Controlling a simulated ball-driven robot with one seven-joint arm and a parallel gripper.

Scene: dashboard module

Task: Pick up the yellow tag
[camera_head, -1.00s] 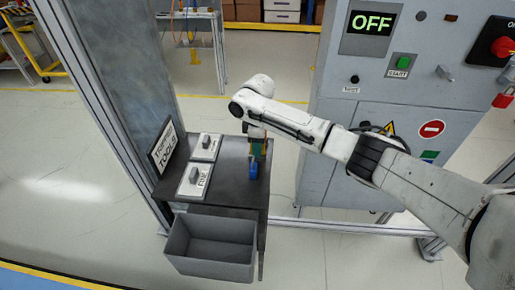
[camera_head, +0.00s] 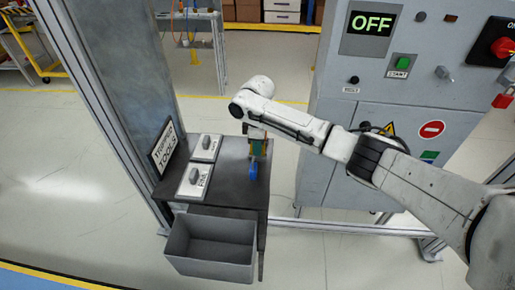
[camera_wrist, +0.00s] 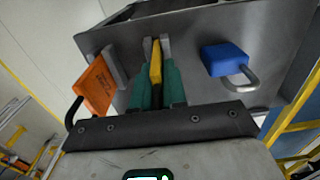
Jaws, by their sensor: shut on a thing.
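The yellow tag (camera_wrist: 155,62) stands upright between the two green fingers of my gripper (camera_wrist: 157,82) in the wrist view. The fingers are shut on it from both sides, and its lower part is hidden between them. In the head view my gripper (camera_head: 258,148) reaches down at the right side of the small dark table, and the yellow tag cannot be made out clearly there.
An orange tag (camera_wrist: 97,85) is left of the fingers and a blue padlock (camera_wrist: 223,58) is right of them; both are close. A grey bin (camera_head: 210,262) hangs in front. The control cabinet (camera_head: 345,120) stands to the right.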

